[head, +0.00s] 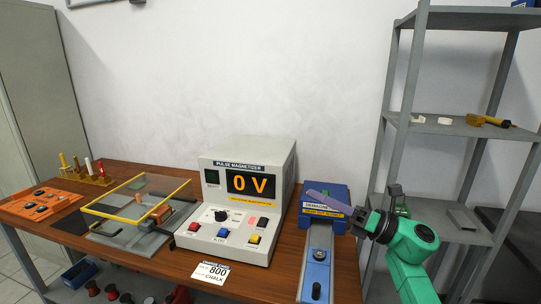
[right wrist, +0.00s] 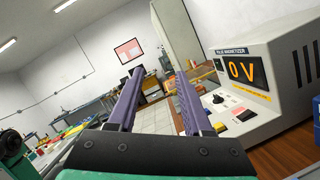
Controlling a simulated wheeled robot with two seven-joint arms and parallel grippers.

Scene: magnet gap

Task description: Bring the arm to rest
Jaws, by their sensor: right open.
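My right gripper (head: 311,194) has long purple fingers and comes in on a green arm from the right. In the head view the fingers overlap the top of the blue demagnetizer box (head: 338,224) at the right end of the bench. I cannot tell how high they are above it. In the right wrist view the fingers (right wrist: 160,74) stand apart with nothing between them. The pulse magnetizer (head: 243,172), a pale box reading 0 V, stands to the left of the gripper; it also shows in the right wrist view (right wrist: 280,60). My left gripper is not in view.
A yellow-framed clear guard (head: 135,213) stands over a plate fixture on the wooden bench (head: 285,262). An orange panel (head: 40,204) and a rack of coloured handles (head: 92,180) lie far left. A grey shelf unit (head: 410,75) stands close behind my right arm.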

